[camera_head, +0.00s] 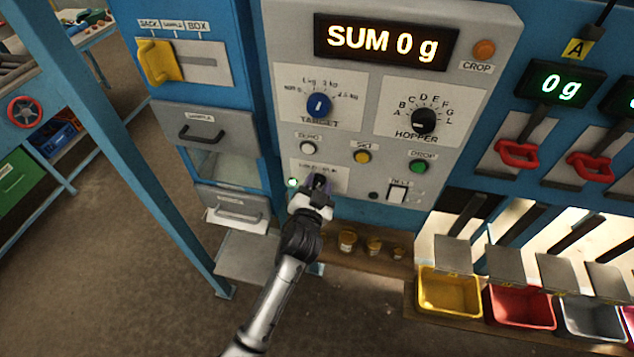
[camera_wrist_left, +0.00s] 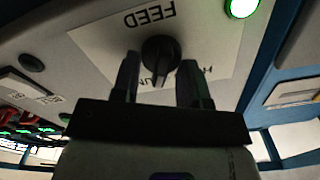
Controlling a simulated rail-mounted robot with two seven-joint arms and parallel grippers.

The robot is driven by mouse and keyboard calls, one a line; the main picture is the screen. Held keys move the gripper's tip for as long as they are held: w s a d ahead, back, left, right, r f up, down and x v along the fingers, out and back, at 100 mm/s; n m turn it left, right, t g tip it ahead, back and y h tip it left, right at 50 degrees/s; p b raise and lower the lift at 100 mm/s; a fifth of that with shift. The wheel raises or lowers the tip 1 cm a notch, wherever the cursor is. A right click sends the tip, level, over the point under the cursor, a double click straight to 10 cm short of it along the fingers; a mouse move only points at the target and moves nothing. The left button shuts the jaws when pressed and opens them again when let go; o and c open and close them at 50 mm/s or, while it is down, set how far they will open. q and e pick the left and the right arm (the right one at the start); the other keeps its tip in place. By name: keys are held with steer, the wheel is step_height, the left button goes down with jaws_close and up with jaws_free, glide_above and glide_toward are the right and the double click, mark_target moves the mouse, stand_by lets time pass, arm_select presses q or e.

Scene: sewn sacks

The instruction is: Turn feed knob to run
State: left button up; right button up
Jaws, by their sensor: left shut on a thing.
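The feed knob (camera_wrist_left: 161,56) is a black knob on a pale plate marked FEED, whose lettering is upside down in the left wrist view. Its narrow end points down in that view, between the partly hidden letters of the run label on the left and the H on the right. My left gripper (camera_wrist_left: 160,82) is shut on it, one finger on each side. In the head view my left gripper (camera_head: 317,186) is at the feed plate (camera_head: 336,178) low on the grey panel and mostly covers the knob. My right gripper is not in view.
A lit green lamp (camera_head: 293,183) is beside the plate. Above are the blue target knob (camera_head: 318,105), black hopper knob (camera_head: 424,120) and a display (camera_head: 385,42) reading SUM 0 g. Small brass-coloured weights (camera_head: 373,245) stand below, with coloured bins (camera_head: 449,308) to the right.

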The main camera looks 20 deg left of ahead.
arm_select(q)
steer(key=shift+m, duration=0.5)
steer(key=o, duration=0.9)
steer(key=shift+c, duration=0.2)
steer(key=s+d, duration=0.1)
steer(key=s, duration=1.2)
steer(key=shift+s+b, duration=0.4)
steer(key=shift+f, duration=0.1)
